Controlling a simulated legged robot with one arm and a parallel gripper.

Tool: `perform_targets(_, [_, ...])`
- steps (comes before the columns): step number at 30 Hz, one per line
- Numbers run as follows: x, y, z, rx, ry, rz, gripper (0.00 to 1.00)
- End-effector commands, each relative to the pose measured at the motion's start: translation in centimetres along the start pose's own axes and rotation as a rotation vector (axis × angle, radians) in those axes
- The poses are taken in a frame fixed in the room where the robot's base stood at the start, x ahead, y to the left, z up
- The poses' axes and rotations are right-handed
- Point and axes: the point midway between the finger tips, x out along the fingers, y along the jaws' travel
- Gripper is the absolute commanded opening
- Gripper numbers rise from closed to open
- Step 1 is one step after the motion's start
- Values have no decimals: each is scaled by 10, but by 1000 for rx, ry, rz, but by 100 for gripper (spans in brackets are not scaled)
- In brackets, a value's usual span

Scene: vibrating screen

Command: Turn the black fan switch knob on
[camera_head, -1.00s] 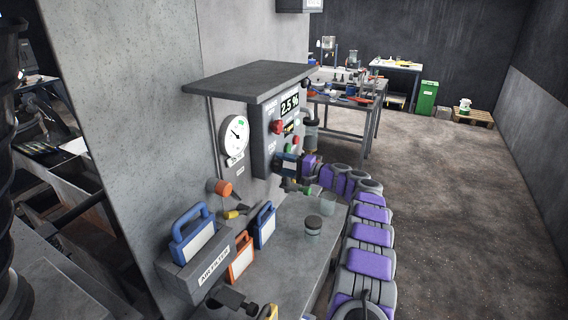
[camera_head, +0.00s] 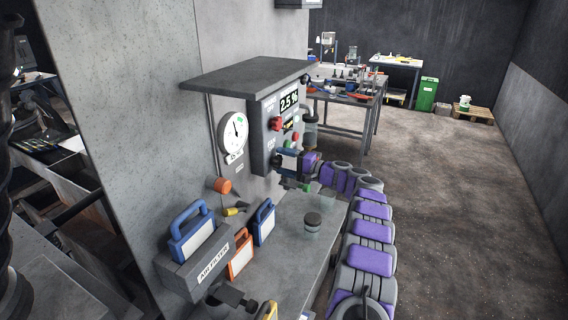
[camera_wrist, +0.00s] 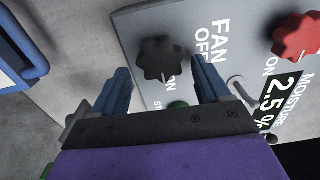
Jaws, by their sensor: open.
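The black fan switch knob (camera_wrist: 165,60) shows in the wrist view on a grey panel, beside the letters FAN and OFF, with ON printed below it. My gripper (camera_wrist: 160,70) is open, with one blue finger to the left of the knob and one to the right. The knob sits between and slightly beyond the fingertips; contact cannot be told. In the head view my gripper (camera_head: 279,159) is at the lower part of the grey control box (camera_head: 257,147), and the black knob is hidden there.
A red knob (camera_wrist: 297,36) and the moisture display (camera_wrist: 280,100) are on the same panel. A green button (camera_wrist: 178,104) is partly hidden by my gripper. A round gauge (camera_head: 232,135) hangs left of the box. A lidded jar (camera_head: 312,224) stands on the bench below.

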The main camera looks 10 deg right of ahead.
Motion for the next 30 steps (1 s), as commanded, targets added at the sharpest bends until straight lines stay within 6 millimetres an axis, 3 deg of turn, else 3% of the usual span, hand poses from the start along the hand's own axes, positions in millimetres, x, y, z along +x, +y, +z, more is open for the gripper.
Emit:
perform_targets(5, [-23,-2,-1,0,2,-3,76])
perform_targets(21, [-139,1,-3,1,3,0,76])
perform_targets(30, [-169,2,-2,2,1,2,76])
